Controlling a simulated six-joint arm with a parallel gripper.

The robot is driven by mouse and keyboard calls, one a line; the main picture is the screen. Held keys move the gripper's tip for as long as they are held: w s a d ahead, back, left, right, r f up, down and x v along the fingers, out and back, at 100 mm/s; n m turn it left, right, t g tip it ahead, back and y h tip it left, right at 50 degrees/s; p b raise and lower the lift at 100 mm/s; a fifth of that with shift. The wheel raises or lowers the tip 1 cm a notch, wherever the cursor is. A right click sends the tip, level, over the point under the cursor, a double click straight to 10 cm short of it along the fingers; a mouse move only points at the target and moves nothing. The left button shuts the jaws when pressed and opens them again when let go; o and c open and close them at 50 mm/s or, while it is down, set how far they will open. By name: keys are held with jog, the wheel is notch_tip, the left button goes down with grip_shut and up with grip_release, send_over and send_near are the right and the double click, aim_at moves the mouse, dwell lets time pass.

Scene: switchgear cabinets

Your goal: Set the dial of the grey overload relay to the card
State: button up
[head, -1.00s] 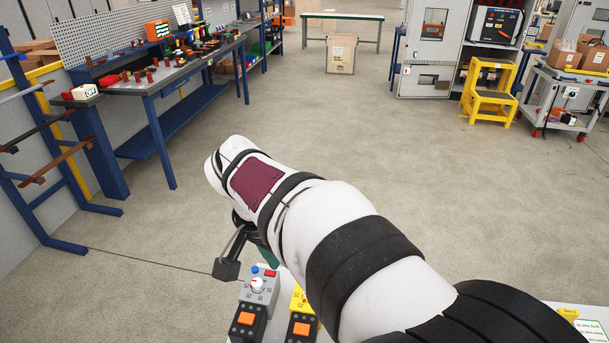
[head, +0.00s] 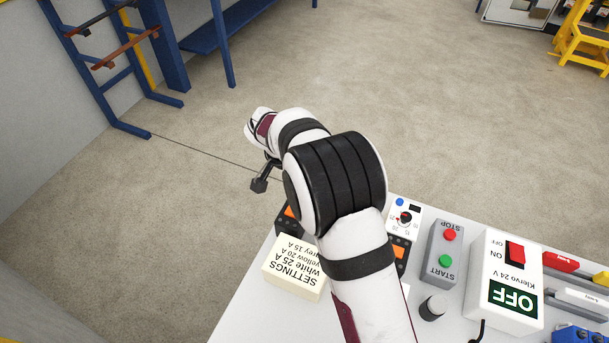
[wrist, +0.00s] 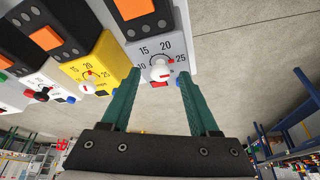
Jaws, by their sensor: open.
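The grey overload relay (wrist: 157,52) is at the top middle of the wrist view, below a black block with an orange button. Its white dial knob (wrist: 160,72) has a red mark that seems to lean toward the 20–25 side; the exact setting is too small to read. My gripper (wrist: 154,76) is open, its green fingers on either side of the knob without visibly gripping it. In the head view my arm hides the grey relay. The settings card (head: 296,266) shows upside down and reads white 25 A, yellow 20 A, grey 15 A.
The yellow relay (wrist: 92,68) and white relay (wrist: 45,92) stand beside the grey one. The white relay also shows in the head view (head: 403,213). Right of it are a start/stop box (head: 445,250) and a Klervo 24 V box (head: 505,275), its sign reading OFF.

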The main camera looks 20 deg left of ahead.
jog(key=shift+c, duration=0.3)
grip_shut()
jog(key=shift+n, duration=0.3)
jog(key=n, duration=0.1)
jog(key=n+y, duration=0.1)
jog(key=n, duration=0.1)
jog(key=n+y, duration=0.1)
jog(key=n, duration=0.1)
jog(key=shift+d, duration=0.25)
jog(key=n+y, duration=0.1)
jog(key=n, duration=0.2)
jog(key=n+y, duration=0.1)
jog(key=n, duration=0.2)
jog(key=shift+w+d+n+g+y, duration=0.1)
jog(key=shift+d+n+g+y, duration=0.1)
jog(key=shift+n+g+y, duration=0.1)
jog(key=n+g, duration=0.1)
jog(key=n, duration=0.1)
jog(key=n+y, duration=0.1)
jog(key=n, duration=0.2)
jog(key=shift+w+d+g, duration=0.1)
jog(key=shift+w+g, duration=0.05)
jog(key=shift+g, duration=0.25)
jog(key=n+g, duration=0.1)
jog(key=n, duration=0.2)
jog(key=n+g, duration=0.1)
jog(key=n, duration=0.2)
jog(key=shift+w+d+f+n+y, duration=0.1)
jog(key=shift+w+n+y, duration=0.05)
jog(key=shift+n+y, duration=0.15)
